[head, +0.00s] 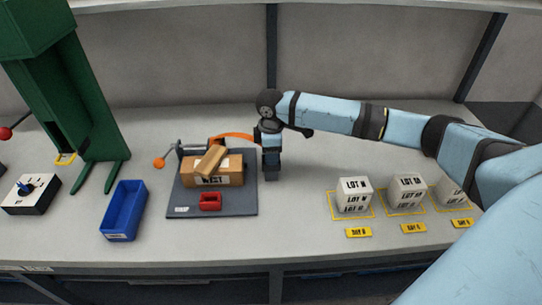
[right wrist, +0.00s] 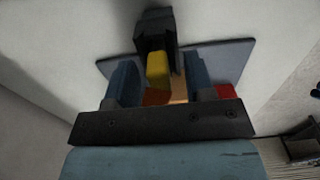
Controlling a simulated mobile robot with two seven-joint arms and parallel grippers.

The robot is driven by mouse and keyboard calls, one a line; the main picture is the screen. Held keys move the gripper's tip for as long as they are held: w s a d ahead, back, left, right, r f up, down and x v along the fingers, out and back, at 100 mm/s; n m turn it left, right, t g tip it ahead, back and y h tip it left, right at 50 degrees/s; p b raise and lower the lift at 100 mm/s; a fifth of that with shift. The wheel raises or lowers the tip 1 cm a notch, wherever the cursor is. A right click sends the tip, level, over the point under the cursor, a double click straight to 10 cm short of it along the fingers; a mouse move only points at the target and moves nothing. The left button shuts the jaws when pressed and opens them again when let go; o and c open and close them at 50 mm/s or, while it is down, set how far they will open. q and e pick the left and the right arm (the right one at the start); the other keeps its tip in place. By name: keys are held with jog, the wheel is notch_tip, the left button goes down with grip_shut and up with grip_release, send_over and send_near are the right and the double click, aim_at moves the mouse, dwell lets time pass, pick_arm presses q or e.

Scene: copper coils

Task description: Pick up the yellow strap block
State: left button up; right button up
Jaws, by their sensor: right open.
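In the right wrist view a yellow block (right wrist: 158,70) stands between the two blue fingers of my right gripper (right wrist: 160,82). The fingers are apart, with a gap showing beside the block. A dark block-shaped part (right wrist: 155,30) is just beyond it. In the head view my right gripper (head: 270,170) points down at the right edge of a dark grey board (head: 240,208). I cannot make out the yellow block there; the gripper or the things around it may hide it. My left gripper is in neither view.
A labelled cardboard box (head: 229,175) with a tan piece (head: 210,161) on top lies on the board, by an orange strap (head: 236,136) and a red block (head: 210,201). A blue bin (head: 124,210) is left; white lot cubes (head: 354,195) are right. Table between gripper and cubes is clear.

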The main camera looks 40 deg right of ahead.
grip_shut()
jog(key=shift+r, duration=0.15)
